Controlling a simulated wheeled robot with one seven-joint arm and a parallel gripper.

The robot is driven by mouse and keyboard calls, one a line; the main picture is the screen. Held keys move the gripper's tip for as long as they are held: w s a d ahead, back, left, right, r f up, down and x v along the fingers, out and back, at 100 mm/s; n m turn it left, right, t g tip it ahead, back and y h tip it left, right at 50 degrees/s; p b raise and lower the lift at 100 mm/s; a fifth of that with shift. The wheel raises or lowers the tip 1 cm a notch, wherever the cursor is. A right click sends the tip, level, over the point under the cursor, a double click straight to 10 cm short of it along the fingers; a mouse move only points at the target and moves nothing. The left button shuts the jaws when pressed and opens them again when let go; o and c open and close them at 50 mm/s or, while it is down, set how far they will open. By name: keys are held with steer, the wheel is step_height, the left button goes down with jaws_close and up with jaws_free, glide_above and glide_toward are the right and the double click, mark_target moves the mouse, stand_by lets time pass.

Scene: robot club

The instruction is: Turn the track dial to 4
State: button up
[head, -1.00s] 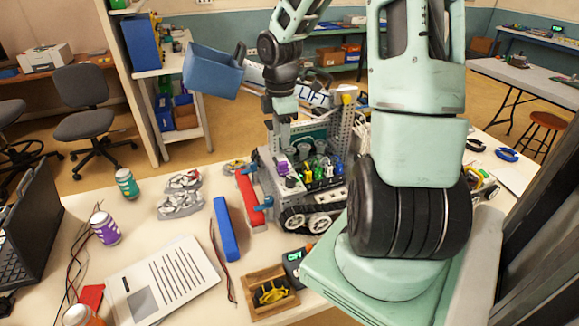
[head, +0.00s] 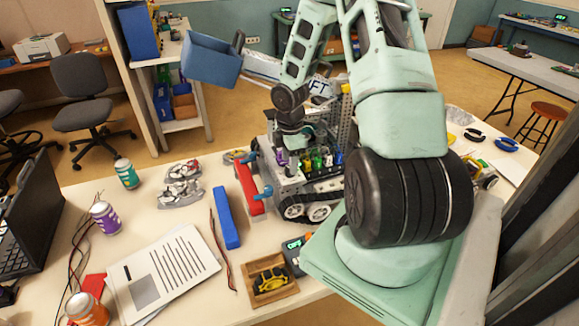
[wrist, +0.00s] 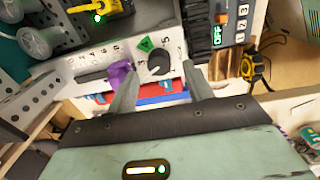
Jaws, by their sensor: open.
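A black round dial (wrist: 158,64) sits on the grey panel of the tracked robot in the wrist view. The marks 3 and 5 and a green triangle (wrist: 146,44) show around it. I cannot tell exactly where its pointer stands. A purple knob (wrist: 120,73) sits to its left beside a row of numbers. My gripper (wrist: 157,76) is open, with one finger on each side of the black dial and a gap to it. The left finger overlaps part of the purple knob. In the head view my gripper (head: 292,150) is over the panel of the tracked robot (head: 315,185).
A small unit with an OFF display (wrist: 218,36) is right of the dial in the wrist view. A red bar (head: 249,187) and blue bar (head: 226,217) lie left of the tracked robot. A wooden tray (head: 284,294) with a yellow tape measure is in front.

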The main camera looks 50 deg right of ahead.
steer(key=shift+f, duration=1.45)
steer(key=shift+c, duration=0.3)
steer(key=c, duration=0.9)
